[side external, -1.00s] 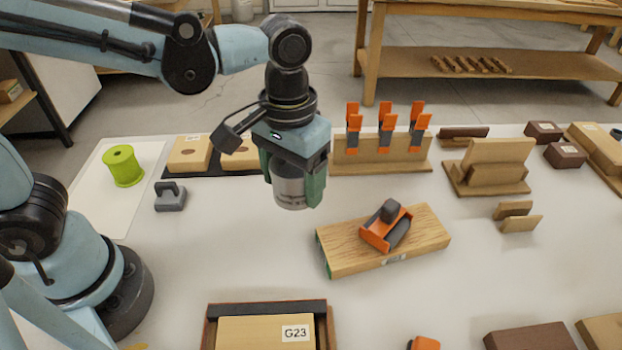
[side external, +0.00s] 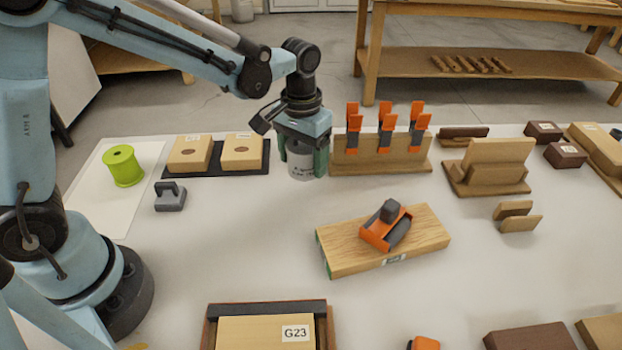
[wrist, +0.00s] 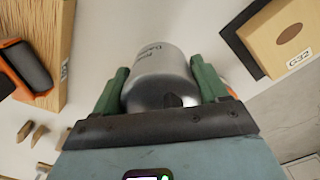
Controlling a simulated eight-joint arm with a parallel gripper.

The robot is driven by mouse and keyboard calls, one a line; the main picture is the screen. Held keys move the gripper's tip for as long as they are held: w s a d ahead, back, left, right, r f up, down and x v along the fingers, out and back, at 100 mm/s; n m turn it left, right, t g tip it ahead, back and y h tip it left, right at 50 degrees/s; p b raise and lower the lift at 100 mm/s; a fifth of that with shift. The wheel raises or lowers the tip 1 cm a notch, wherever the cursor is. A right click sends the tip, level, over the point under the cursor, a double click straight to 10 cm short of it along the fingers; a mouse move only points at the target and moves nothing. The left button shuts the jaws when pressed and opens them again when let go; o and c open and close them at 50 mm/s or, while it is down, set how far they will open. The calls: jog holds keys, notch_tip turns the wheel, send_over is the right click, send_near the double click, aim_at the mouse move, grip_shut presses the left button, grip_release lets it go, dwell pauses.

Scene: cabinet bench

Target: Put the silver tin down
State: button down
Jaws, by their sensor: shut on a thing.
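The silver tin (side external: 302,163) is a short metal cylinder with dark print on its side. My gripper (side external: 303,160) is shut on it, one green finger on each side. In the side external view the tin is upright, between the wooden blocks on the dark mat and the rack of orange clamps. I cannot tell whether its base touches the bench. In the wrist view the tin (wrist: 162,75) sits between the two green fingers of my gripper (wrist: 160,80), its print facing the camera.
The clamp rack (side external: 380,158) stands close on the right, and wooden blocks (side external: 242,152) on a dark mat (side external: 205,172) lie close on the left. A wooden board (side external: 350,255) with an orange tool (side external: 386,227) lies in front. The white bench top between is clear.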

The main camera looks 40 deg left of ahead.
aim_at(303, 172)
jog(key=shift+w+a+f, duration=0.25)
jog(key=shift+a+f, duration=0.05)
jog(key=shift+f, duration=1.95)
jog(key=shift+f, duration=0.15)
jog(key=shift+c, duration=0.2)
grip_release()
